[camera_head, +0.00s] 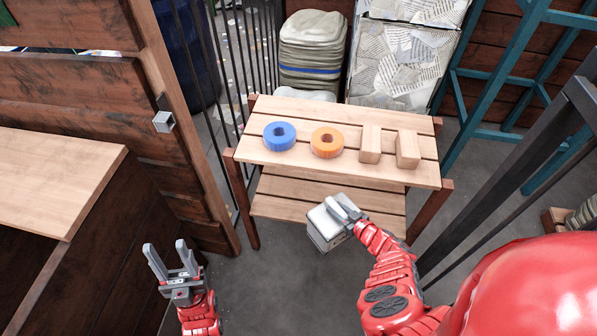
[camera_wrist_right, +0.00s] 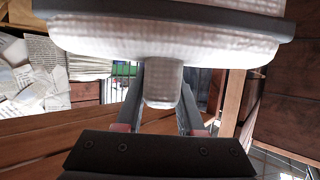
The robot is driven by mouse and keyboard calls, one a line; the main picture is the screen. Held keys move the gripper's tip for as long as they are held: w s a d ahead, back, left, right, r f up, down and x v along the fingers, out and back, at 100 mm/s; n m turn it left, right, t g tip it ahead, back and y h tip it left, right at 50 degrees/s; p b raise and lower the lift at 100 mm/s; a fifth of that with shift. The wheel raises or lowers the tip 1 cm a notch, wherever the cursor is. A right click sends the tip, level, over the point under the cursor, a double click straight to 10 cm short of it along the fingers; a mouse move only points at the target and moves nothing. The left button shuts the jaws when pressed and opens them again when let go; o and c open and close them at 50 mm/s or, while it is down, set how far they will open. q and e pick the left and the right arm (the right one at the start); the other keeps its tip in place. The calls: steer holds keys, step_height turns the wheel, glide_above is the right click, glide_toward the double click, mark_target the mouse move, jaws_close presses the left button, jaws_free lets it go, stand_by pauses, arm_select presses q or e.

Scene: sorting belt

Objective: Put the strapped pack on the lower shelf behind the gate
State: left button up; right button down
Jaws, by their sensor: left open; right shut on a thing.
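The strapped pack (camera_head: 326,236) is a pale block with a grey band, held in the air in front of the wooden rack. My right gripper (camera_head: 342,208) is shut on it. In the right wrist view the white pack (camera_wrist_right: 165,40) fills the top, and a short stub below it sits between the fingers. The lower shelf (camera_head: 285,208) of slatted wood lies under the rack's top, partly hidden by the pack and my right arm. My left gripper (camera_head: 172,262) is open and empty, low at the left. The wooden gate (camera_head: 187,120) with a metal latch stands left of the rack.
The rack's top shelf (camera_head: 335,177) carries a blue ring (camera_head: 279,136), an orange ring (camera_head: 327,142) and two wooden blocks (camera_head: 370,144). A wooden counter (camera_head: 60,175) is at the left. Dark metal bars (camera_head: 510,190) slant near my right arm. Floor in front is clear.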

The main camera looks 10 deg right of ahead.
steer(key=w+a+b, duration=0.4)
steer(key=w+b, duration=0.6)
steer(key=w, duration=0.1)
steer(key=w+a+f+b, duration=0.1)
steer(key=w+a+b, duration=0.4)
steer(key=w+b, duration=0.4)
steer(key=shift+w+f+b, duration=0.2)
steer(key=shift+w+b, duration=0.2)
steer(key=shift+w, duration=0.55)
steer(key=shift+f, duration=0.1)
steer(key=c, duration=0.5)
jaws_free()
steer(key=shift+s, duration=0.1)
